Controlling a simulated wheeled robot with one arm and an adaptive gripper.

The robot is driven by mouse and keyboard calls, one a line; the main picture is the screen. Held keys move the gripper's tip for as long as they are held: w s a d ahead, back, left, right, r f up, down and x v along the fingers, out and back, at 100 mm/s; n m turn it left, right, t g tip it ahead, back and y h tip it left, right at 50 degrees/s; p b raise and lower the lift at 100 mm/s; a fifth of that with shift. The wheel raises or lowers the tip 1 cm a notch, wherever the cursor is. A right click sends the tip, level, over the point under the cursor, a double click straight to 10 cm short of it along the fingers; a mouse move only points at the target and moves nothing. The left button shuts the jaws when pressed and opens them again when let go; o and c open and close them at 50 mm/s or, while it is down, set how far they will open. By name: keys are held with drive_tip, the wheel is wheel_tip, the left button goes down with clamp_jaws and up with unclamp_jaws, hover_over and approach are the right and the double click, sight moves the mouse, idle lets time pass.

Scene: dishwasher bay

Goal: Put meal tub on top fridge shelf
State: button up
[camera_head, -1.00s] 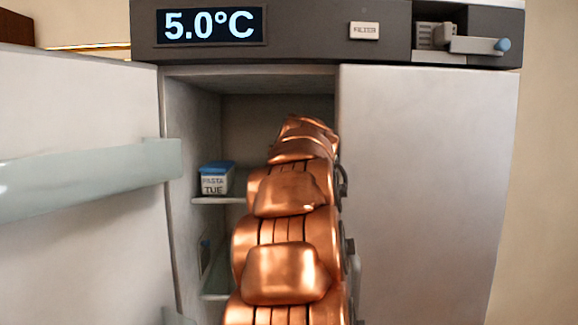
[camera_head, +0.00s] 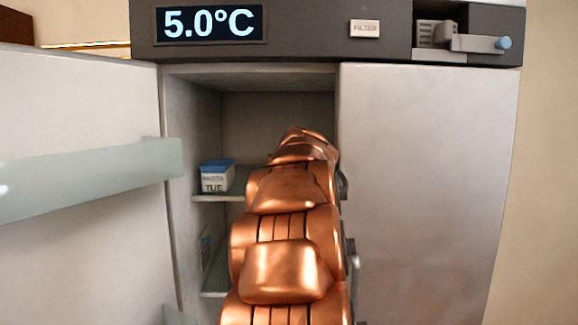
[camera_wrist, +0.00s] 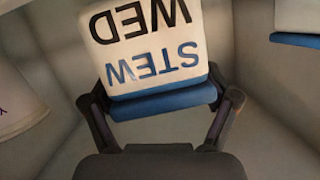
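The meal tub (camera_wrist: 148,45) is white with a blue lid and reads "STEW WED" upside down in the wrist view. My gripper (camera_wrist: 160,97) has a dark finger on each side of it and looks shut on it near the lid. In the head view my copper arm reaches into the open fridge (camera_head: 190,90) and hides the gripper and this tub. The top fridge shelf (camera_head: 205,198) shows left of my arm. I cannot tell whether the held tub touches the shelf.
A "PASTA TUE" tub (camera_head: 216,180) stands at the left of the top shelf. A white container (camera_wrist: 14,100) shows at the wrist view's left. The open door (camera_head: 80,110) is on the left, a closed panel (camera_head: 430,170) on the right.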

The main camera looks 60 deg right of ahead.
drive_tip(key=shift+o, duration=0.8)
drive_tip(key=shift+r, duration=0.1)
drive_tip(key=b+v, duration=0.3)
drive_tip(key=v, duration=0.9)
